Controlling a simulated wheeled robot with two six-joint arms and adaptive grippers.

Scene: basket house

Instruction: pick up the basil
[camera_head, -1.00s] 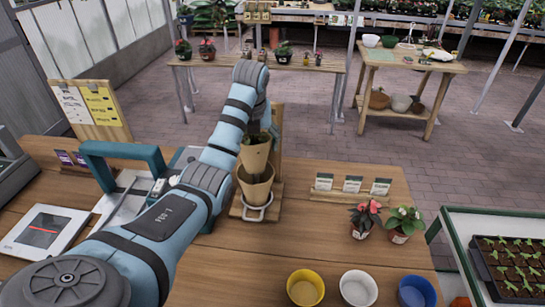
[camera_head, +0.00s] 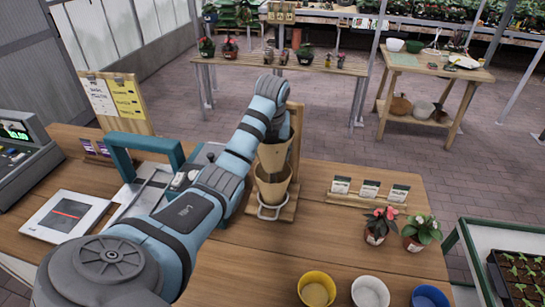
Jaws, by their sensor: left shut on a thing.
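My left gripper (camera_head: 277,128) is at the wooden stand behind the counter's middle, at the end of the blue arm from the left. It is shut on what seems to be the basil (camera_head: 284,133), a dark green patch mostly hidden by the wrist and fingers. Just below it is a brown paper sleeve (camera_head: 273,157). A second paper sleeve (camera_head: 273,189) sits lower, in the stand's metal ring. I cannot tell whether the plant is inside the upper sleeve or above it. My right gripper is not in view.
On the counter are a card rack (camera_head: 368,195), two flowering pots (camera_head: 378,238) and yellow (camera_head: 317,290), white and blue bowls. A scale (camera_head: 65,216), a teal-handled device (camera_head: 140,143) and a notice board (camera_head: 118,100) stand left.

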